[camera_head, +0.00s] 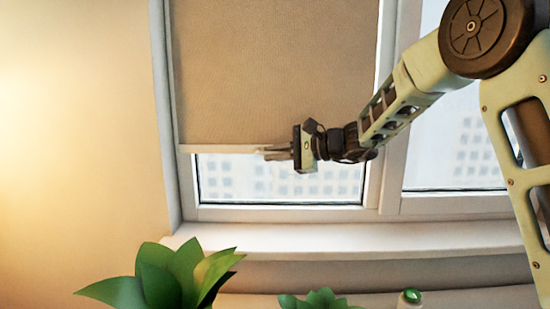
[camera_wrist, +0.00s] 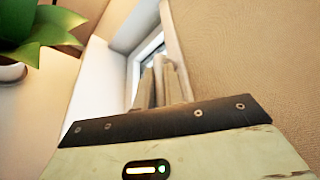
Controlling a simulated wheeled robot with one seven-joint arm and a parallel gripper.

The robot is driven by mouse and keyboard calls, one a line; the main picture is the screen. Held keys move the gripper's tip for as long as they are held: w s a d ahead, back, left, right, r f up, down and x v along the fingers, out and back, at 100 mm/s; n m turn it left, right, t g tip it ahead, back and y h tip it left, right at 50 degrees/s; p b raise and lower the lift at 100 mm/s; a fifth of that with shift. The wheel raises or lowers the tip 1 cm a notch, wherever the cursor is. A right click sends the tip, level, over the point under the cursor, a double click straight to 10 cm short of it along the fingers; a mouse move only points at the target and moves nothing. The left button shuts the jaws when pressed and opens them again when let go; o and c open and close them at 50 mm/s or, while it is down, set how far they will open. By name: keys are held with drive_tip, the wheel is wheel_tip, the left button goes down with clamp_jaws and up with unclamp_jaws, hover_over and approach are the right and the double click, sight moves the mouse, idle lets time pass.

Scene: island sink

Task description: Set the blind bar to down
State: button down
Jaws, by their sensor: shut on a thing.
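The tan window blind (camera_head: 275,75) hangs over the left window pane, most of the way down. Its white blind bar (camera_head: 220,149) runs along the lower edge, and a strip of glass shows below it. My gripper (camera_head: 268,153) reaches in from the right and is shut on the bar near its middle. The part of the bar behind and right of my gripper is hidden. In the wrist view, the fingers (camera_wrist: 163,85) are close together beside the blind fabric (camera_wrist: 245,55). The bar itself is hard to make out there.
The white window sill (camera_head: 330,238) lies below the bar with a gap between. A leafy green plant (camera_head: 175,278) stands at the lower left, and it also shows in the wrist view (camera_wrist: 40,35). A smaller plant (camera_head: 318,300) and a green-topped object (camera_head: 411,297) are near the bottom.

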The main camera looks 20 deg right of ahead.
wheel_tip(320, 180, down, 17)
drive_tip(key=b, duration=1.6)
drive_tip(key=c, duration=1.5)
unclamp_jaws()
drive_tip(key=v, duration=1.7)
drive_tip(key=shift+s+d, duration=0.2)
